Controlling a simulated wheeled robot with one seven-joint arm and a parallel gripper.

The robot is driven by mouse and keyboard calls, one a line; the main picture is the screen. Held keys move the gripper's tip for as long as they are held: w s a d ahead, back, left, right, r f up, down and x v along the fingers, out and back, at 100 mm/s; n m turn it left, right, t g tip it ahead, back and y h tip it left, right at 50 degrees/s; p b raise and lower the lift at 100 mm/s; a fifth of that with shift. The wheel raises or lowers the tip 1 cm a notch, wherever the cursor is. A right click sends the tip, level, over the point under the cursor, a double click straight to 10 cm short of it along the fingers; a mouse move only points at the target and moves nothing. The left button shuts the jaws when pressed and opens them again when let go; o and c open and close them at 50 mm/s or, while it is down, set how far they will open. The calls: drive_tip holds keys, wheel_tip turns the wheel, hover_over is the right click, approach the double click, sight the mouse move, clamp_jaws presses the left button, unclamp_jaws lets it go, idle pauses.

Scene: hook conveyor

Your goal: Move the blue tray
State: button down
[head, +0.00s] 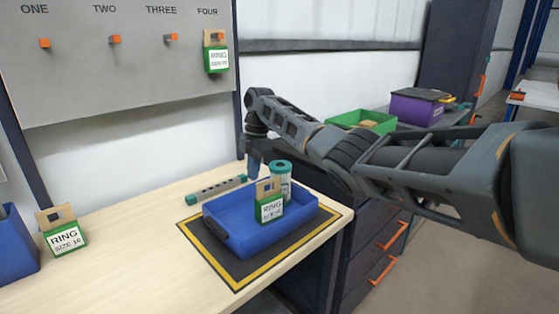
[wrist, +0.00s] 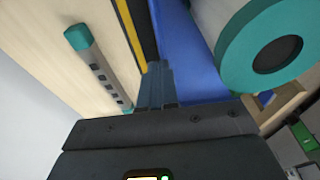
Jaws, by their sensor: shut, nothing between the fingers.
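The blue tray (head: 225,236) sits on a black mat with a yellow border (head: 238,280) at the bench's right end. It holds a green and white ring box (head: 270,208) and a clear cylinder with a teal lid (head: 280,168). My gripper (head: 254,170) points down at the tray's back side, left of the cylinder. In the wrist view its fingertips (wrist: 157,68) are together and empty, beside the blue tray wall (wrist: 185,45). The teal lid (wrist: 270,50) is close on the right. I cannot tell whether the fingers touch the tray.
A grey bar with teal ends (head: 216,190) lies behind the mat. Another ring box (head: 62,234) and a blue bin (head: 15,245) stand at the left. The board (head: 120,75) has orange hooks, with a green box (head: 216,58) on FOUR. The bench's front middle is clear.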

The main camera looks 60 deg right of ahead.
drive_tip(key=d+b, duration=0.1)
drive_tip(key=d, duration=0.1)
drive_tip(key=s+d+b, duration=0.1)
drive_tip(key=d, duration=0.2)
drive_tip(key=s+d+b, duration=0.1)
drive_tip(key=d, duration=0.2)
drive_tip(key=shift+d+f, duration=0.1)
drive_tip(key=shift+d, duration=0.1)
drive_tip(key=shift+s+d+b, duration=0.35)
drive_tip(key=shift+d+b, duration=0.15)
drive_tip(key=shift+d, duration=0.2)
